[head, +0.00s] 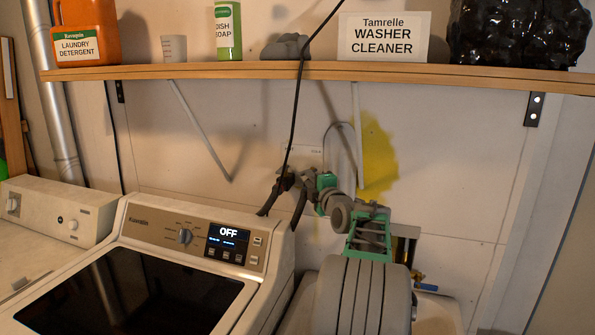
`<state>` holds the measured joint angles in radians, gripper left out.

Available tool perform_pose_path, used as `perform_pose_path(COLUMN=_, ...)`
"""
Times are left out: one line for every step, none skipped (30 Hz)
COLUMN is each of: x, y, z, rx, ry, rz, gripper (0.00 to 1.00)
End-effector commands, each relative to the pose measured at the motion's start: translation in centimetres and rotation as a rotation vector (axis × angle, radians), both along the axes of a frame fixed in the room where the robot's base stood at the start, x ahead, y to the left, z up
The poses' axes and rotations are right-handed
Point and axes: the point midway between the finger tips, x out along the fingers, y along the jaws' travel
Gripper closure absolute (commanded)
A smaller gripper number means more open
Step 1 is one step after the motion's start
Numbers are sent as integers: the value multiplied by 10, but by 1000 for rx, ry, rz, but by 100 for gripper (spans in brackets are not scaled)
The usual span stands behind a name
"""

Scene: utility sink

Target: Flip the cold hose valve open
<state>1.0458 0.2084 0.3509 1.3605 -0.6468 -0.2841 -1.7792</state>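My gripper (287,183) is at the back wall just behind the washing machine's right rear corner, at the upper ends of two black hoses (269,203). Its fingers are small and dark against the hose fittings, and I cannot tell whether they are open or shut or touching anything. The cold hose valve cannot be made out clearly there; my gripper and wrist cover much of that spot. A small blue handle (419,276) on brass-coloured fittings shows farther right, beside my arm. I cannot tell which fixture it belongs to.
The washing machine (259,216), its display reading OFF, stands left of my arm. A wooden shelf (250,70) crosses above, with detergent, dish soap and a washer cleaner box (384,38). A black cord (298,90) hangs from the shelf towards my gripper. A pale surface (440,312) is at lower right.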

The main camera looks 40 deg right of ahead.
Motion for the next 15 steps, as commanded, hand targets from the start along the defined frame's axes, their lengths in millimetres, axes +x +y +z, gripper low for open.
perform_pose_path(x=11, y=-2, z=4, rx=0, ry=1, rz=3, gripper=82)
perform_pose_path(x=17, y=-4, z=4, rx=1, ry=1, rz=6, gripper=82)
perform_pose_path(x=25, y=-6, z=4, rx=1, ry=2, rz=7, gripper=82)
perform_pose_path(x=31, y=-8, z=5, rx=0, ry=1, rz=7, gripper=82)
perform_pose_path(x=37, y=-10, z=4, rx=2, ry=1, rz=9, gripper=82)
perform_pose_path(x=43, y=-12, z=4, rx=2, ry=1, rz=9, gripper=82)
perform_pose_path(x=47, y=-14, z=4, rx=2, ry=1, rz=9, gripper=82)
perform_pose_path(x=50, y=-16, z=3, rx=2, ry=1, rz=8, gripper=82)
perform_pose_path(x=54, y=-18, z=3, rx=2, ry=1, rz=7, gripper=82)
perform_pose_path(x=56, y=-19, z=3, rx=1, ry=1, rz=7, gripper=82)
perform_pose_path(x=57, y=-20, z=3, rx=1, ry=1, rz=7, gripper=82)
perform_pose_path(x=58, y=-21, z=2, rx=1, ry=1, rz=6, gripper=82)
perform_pose_path(x=59, y=-21, z=2, rx=1, ry=1, rz=6, gripper=82)
perform_pose_path(x=59, y=-22, z=1, rx=1, ry=1, rz=5, gripper=82)
perform_pose_path(x=59, y=-22, z=1, rx=1, ry=1, rz=4, gripper=82)
